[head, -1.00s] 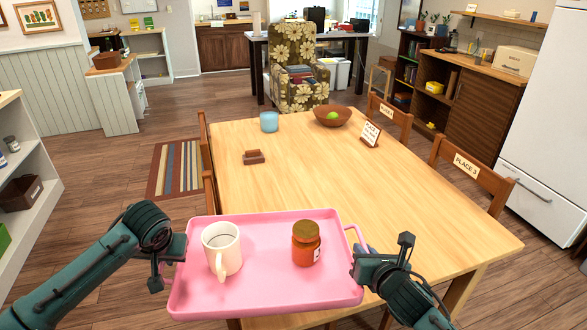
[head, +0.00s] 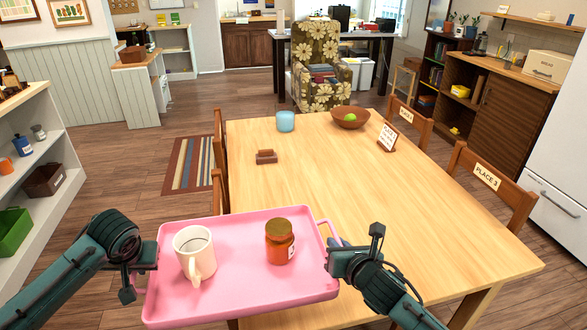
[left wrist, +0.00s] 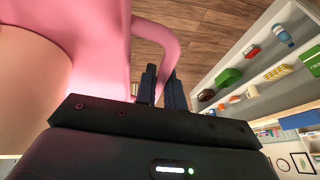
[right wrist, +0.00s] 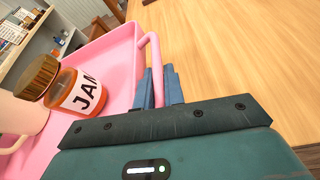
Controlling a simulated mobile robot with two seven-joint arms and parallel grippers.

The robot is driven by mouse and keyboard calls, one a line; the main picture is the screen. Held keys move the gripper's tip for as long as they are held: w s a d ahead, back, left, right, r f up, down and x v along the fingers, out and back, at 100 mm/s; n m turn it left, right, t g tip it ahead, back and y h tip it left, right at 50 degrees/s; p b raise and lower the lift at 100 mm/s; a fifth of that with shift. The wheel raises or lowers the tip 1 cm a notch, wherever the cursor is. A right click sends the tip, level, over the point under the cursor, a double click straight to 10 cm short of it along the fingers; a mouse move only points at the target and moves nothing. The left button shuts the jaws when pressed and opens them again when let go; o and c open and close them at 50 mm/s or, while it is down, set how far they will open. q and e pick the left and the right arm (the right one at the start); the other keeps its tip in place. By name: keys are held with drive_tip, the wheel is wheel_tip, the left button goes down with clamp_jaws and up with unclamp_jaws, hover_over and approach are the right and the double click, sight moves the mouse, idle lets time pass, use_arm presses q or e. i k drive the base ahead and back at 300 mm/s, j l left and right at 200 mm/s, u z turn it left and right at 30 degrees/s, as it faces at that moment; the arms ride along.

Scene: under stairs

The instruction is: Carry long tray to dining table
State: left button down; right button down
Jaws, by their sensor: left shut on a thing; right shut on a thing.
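The pink long tray (head: 232,295) is held up in front of me, over the near edge of the wooden dining table (head: 350,205). A cream mug (head: 193,250) stands upright on its left part. An orange jar with a brown lid (head: 279,243) stands on its right part; the right wrist view shows "JAM" on its label (right wrist: 84,93). My left gripper (head: 146,270) is shut on the tray's left handle (left wrist: 168,45). My right gripper (head: 335,255) is shut on its right handle (right wrist: 155,65). The tray looks roughly level.
On the table are a blue cup (head: 285,121), a brown bowl with a green fruit (head: 350,118), a small brown block (head: 266,157) and a sign (head: 387,137). Chairs (head: 484,180) line its sides. White shelves (head: 40,160) stand at left. The table's middle is clear.

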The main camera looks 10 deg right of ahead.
sight(384, 247)
drive_tip(key=i+l, duration=0.1)
drive_tip(key=l, duration=0.45)
drive_tip(key=i+l, duration=0.1)
drive_tip(key=l, duration=0.45)
drive_tip(key=i+l, duration=0.1)
drive_tip(key=l, duration=0.45)
drive_tip(key=i+l, duration=0.1)
drive_tip(key=l, duration=0.45)
